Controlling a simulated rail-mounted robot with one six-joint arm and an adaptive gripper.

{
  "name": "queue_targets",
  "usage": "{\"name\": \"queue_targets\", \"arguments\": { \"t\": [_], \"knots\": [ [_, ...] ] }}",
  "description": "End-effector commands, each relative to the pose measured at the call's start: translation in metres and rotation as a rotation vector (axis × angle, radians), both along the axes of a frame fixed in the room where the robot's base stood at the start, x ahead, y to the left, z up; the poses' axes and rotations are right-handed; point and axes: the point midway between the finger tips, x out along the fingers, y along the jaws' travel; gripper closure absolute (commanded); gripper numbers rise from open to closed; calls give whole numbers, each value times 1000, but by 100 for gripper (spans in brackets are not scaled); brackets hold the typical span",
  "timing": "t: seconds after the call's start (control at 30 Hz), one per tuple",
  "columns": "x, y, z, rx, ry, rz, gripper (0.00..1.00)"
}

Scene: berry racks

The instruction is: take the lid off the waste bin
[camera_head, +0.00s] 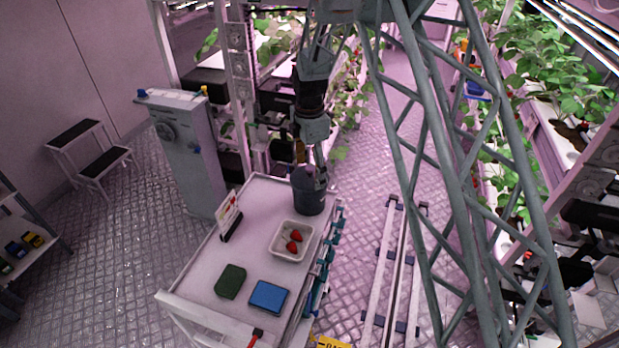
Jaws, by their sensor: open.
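The waste bin (308,203) is a small dark grey cylinder standing upright at the far end of the white cart top. Its dark lid (299,174) appears to sit on top, with a small purplish knob or spot near the middle. My gripper (315,164) comes down from above, directly at the top of the bin. It is open. The fingers are small and dark here, so I cannot tell whether they touch the lid or its knob.
The cart (205,270) carries a white tray (291,254) with red strawberries, a green box (231,281), a blue box (268,297) and a small sign (230,220). A grey cabinet (185,150) stands left of it. Floor rails (395,270) run to the right.

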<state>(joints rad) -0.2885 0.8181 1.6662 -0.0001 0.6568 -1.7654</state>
Motion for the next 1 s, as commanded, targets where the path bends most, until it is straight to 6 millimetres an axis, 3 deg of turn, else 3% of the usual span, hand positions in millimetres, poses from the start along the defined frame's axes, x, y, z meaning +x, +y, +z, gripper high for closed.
{"name": "queue_targets", "arguments": {
  "t": [0.47, 1.0],
  "knots": [
    [0, 0, 0, 0, 0, 0, 21],
    [-1, 0, 0, 0, 1, 0, 69]
  ]
}}
